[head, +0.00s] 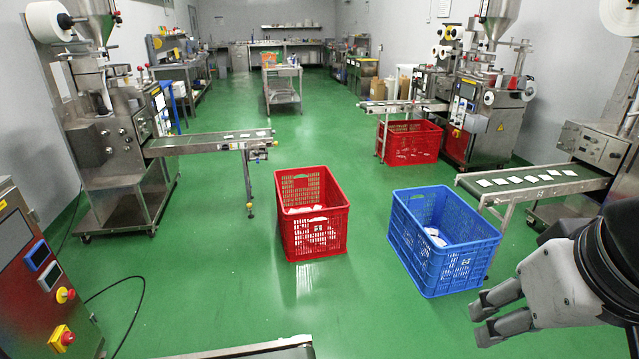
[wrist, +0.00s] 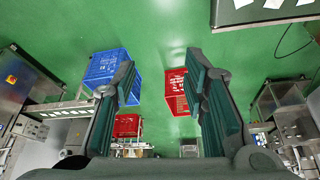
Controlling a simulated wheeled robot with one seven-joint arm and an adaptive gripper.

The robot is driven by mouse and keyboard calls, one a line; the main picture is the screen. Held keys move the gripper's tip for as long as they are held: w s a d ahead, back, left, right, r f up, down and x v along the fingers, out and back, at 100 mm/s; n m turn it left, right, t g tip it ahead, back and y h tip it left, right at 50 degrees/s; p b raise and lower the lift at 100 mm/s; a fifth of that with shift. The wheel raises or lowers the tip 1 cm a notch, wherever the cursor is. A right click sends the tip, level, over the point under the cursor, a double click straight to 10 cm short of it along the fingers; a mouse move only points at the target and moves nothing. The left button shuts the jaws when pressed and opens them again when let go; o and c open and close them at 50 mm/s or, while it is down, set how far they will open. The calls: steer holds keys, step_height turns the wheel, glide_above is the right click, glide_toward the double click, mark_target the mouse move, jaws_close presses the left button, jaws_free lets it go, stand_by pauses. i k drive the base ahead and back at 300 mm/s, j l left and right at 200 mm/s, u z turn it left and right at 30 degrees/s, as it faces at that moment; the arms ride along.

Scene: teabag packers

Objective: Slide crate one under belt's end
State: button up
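Three crates stand on the green floor, and I cannot tell which is crate one. A red crate (head: 318,240) with a few white packets stands in the middle, right of and apart from the left belt's end (head: 258,143). A blue crate (head: 455,265) with white packets stands beside the right belt's end (head: 480,190). A second red crate (head: 425,145) stands at the back belt's end (head: 375,107). My gripper (head: 478,319) is at the lower right, in front of the blue crate and touching nothing. In the wrist view, its fingers (wrist: 160,62) are wide apart and empty; a red crate (wrist: 176,92) and the blue crate (wrist: 103,68) show beyond.
A belt's edge (head: 280,350) crosses the bottom of the head view. A control cabinet (head: 35,270) stands at the near left, with a cable on the floor. Packing machines line both sides. The floor left of the middle red crate is clear.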

mark_target(317, 230)
steer(key=i+j, duration=0.1)
steer(key=i, duration=1.8)
steer(key=i+u, duration=0.4)
steer(key=i, duration=0.15)
steer(key=i+l+u, duration=0.3)
steer(key=i+u, duration=0.25)
steer(key=u, duration=0.55)
